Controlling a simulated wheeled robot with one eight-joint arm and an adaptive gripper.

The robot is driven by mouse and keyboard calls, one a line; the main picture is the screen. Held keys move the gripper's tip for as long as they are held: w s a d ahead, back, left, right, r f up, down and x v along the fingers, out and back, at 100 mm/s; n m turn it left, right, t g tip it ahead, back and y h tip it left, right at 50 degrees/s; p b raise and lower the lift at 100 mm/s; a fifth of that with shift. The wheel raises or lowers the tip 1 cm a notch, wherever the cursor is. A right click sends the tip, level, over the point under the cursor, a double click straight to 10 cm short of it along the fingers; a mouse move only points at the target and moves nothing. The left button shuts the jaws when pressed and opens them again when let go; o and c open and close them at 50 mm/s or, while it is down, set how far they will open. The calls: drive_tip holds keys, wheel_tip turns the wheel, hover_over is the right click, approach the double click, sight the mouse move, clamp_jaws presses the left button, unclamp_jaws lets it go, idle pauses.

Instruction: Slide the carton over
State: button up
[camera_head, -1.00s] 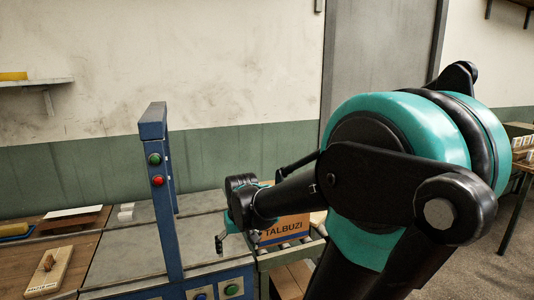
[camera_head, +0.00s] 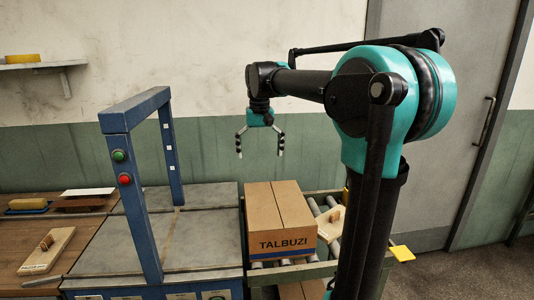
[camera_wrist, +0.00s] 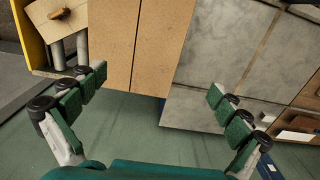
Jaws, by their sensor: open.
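The carton (camera_head: 281,219) is a brown box marked TALBUZI with a blue stripe along its lower front. It stands upright on the roller conveyor, close beside the grey table of the blue machine. My gripper (camera_head: 260,154) is open and empty, hanging fingers-down above and behind the carton, apart from it. In the wrist view the carton's top (camera_wrist: 136,40) shows at the upper middle, beyond my spread fingers (camera_wrist: 154,88). The grey machine table (camera_wrist: 215,60) lies to its right there.
A blue frame (camera_head: 140,180) with green and red buttons arches over the grey table (camera_head: 190,235). A wooden board with a handle (camera_head: 331,224) lies on the rollers right of the carton. Another such board (camera_head: 48,250) lies on the wooden bench at left. The grey table looks clear.

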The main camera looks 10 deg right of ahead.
sight(261, 203)
drive_tip(key=shift+f, duration=0.15)
wheel_tip(261, 203, down, 17)
drive_tip(key=shift+f, duration=0.1)
idle(0.7)
drive_tip(key=shift+c, duration=0.5)
drive_tip(key=shift+s, duration=0.1)
drive_tip(key=c, duration=1.7)
drive_tip(key=shift+s+d, duration=0.1)
drive_tip(key=shift+c, duration=0.3)
